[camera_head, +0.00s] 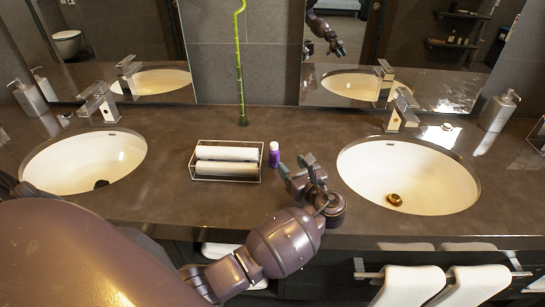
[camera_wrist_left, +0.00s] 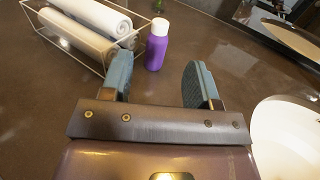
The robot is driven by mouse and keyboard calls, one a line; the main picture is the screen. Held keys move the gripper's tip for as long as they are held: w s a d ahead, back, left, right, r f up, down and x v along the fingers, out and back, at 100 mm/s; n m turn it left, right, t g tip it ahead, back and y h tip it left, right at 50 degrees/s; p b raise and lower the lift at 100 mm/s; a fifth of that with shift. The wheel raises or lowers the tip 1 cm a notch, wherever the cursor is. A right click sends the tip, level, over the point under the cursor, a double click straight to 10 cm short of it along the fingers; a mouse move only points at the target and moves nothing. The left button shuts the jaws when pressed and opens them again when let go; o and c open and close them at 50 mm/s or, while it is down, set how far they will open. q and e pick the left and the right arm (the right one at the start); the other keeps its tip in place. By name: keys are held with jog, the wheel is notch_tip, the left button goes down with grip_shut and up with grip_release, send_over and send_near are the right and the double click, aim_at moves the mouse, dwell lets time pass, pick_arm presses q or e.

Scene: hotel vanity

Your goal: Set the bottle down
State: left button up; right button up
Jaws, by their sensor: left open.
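A small purple bottle (camera_head: 274,154) with a white cap stands upright on the brown counter (camera_head: 300,215), just right of the towel rack. It also shows upright in the left wrist view (camera_wrist_left: 157,45). My left gripper (camera_head: 292,168) is just in front of the bottle and to its right in the head view. In the left wrist view its two fingers (camera_wrist_left: 160,80) are spread apart with nothing between them, and the bottle stands beyond the fingertips. My right gripper is not in view.
A wire rack (camera_head: 226,178) with rolled white towels stands directly left of the bottle. Sinks lie at the left (camera_head: 85,160) and right (camera_head: 408,178). A green stalk (camera_head: 241,70) stands behind, near the mirrors. Counter in front of the rack is clear.

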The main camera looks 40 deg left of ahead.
aim_at(276, 147)
pick_arm(q)
jog(key=shift+w+a, duration=0.35)
jog(key=shift+a, duration=0.05)
jog(key=x, duration=0.4)
jog(key=shift+w+a, duration=0.1)
jog(key=shift+a, duration=0.05)
jog(key=shift+x, duration=2.7)
jog(key=c, duration=0.9)
jog(key=shift+c, duration=0.4)
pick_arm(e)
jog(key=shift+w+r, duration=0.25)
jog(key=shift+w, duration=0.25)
